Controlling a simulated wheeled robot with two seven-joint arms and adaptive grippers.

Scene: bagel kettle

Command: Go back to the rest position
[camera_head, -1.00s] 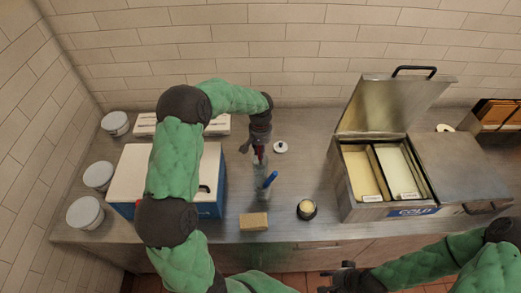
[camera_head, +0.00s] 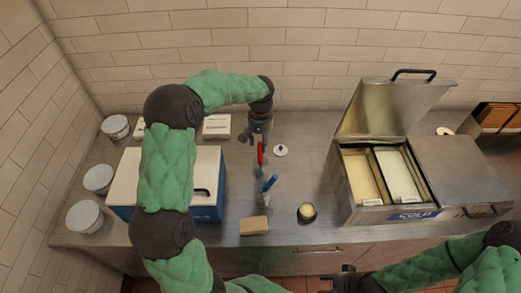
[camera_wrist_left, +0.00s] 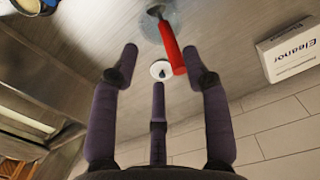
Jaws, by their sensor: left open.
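My left gripper (camera_head: 257,136) is open and empty above the counter, just behind a red-handled utensil (camera_head: 261,153). In the left wrist view the red handle (camera_wrist_left: 172,48) leans out of a round, clear-looking holder, and the spread fingers are not closed on it. A blue-handled utensil (camera_head: 269,183) stands a little nearer the front edge. My right gripper (camera_head: 345,280) is low at the front, in front of the counter; its jaws are too small and dark to read.
A white-topped blue box (camera_head: 209,205) and white tubs (camera_head: 85,215) stand left. A cold bin (camera_head: 350,205) with its lid raised stands right. A tan block (camera_head: 254,225), a small dark cup (camera_head: 307,212) and a white lid (camera_head: 280,150) lie on the counter (camera_head: 300,180).

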